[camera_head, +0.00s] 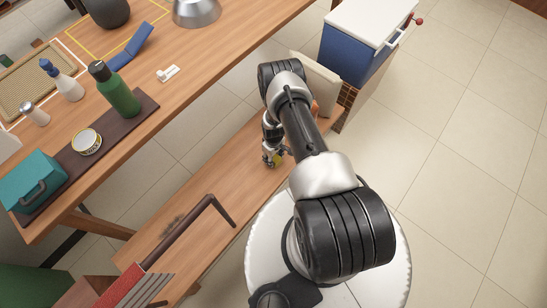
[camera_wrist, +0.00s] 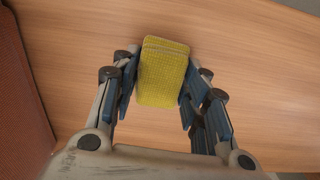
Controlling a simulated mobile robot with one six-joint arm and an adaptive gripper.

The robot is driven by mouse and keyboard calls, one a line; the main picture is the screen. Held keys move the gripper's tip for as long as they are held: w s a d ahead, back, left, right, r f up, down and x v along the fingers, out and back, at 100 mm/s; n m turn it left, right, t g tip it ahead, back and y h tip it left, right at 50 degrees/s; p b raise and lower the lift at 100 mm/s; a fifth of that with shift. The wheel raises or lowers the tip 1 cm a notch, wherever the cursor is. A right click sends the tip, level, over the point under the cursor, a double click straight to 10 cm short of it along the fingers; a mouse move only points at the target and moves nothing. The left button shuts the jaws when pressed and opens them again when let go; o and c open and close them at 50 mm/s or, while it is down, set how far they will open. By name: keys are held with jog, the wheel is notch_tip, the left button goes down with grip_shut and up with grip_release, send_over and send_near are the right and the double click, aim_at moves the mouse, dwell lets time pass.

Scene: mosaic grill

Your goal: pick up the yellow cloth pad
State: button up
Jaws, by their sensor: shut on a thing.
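The yellow cloth pad (camera_wrist: 163,78) is a small, textured rectangular block in the middle of the wrist view. My gripper (camera_wrist: 160,85) has its blue-padded fingers on the pad's left and right sides and is shut on it. The wooden bench surface lies beneath the pad; I cannot tell whether the pad touches it. In the head view my gripper (camera_head: 272,158) is low over the bench, with only a bit of yellow (camera_head: 277,159) showing between the fingers. My arm hides much of the area around it.
The wooden bench (camera_head: 188,190) runs diagonally beside the table (camera_head: 175,95). The table holds a green bottle (camera_head: 118,93), a spray bottle (camera_head: 66,84), a tin (camera_head: 87,141) and a teal case (camera_head: 33,181). A blue and white cooler (camera_head: 352,50) stands beyond the bench. Open tiled floor lies right.

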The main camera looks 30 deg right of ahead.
notch_tip(320, 180, up, 20)
jog(key=p, duration=0.6)
jog(key=o, duration=0.4)
jog(key=c, duration=0.4)
jog(key=shift+a, duration=0.1)
